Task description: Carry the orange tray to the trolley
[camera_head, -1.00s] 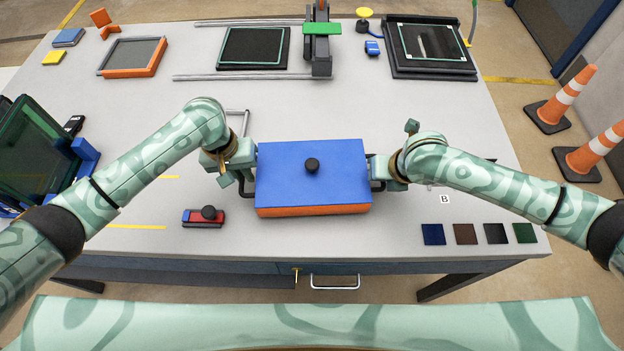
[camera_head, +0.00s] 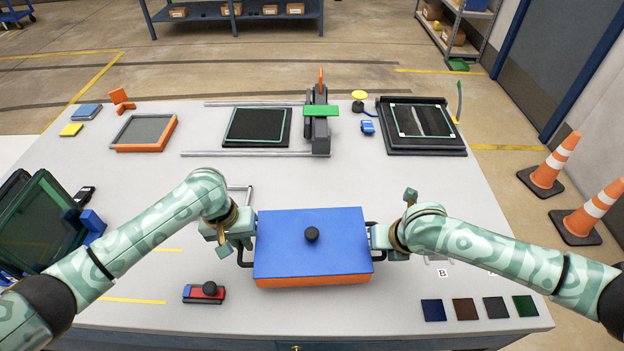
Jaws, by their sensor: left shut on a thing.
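The orange tray (camera_head: 312,281) is at the middle front of the grey table, with a blue cover (camera_head: 285,240) and a black knob on top. It looks level. A dark handle shows at its left side. My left gripper (camera_head: 243,243) is shut on this left handle. My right gripper (camera_head: 382,238) is at the tray's right side, by the handle there; its fingers are largely hidden, so I cannot tell if it is shut. A small blue wheeled cart (camera_head: 12,17) shows at the far top left; I cannot tell if it is the trolley.
A red block with a black knob (camera_head: 208,290) lies left of the tray. Coloured squares (camera_head: 466,309) lie at front right. Framed panels and a rail machine (camera_head: 318,125) fill the table's back. Traffic cones (camera_head: 548,165) stand right of the table; floor beyond is open.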

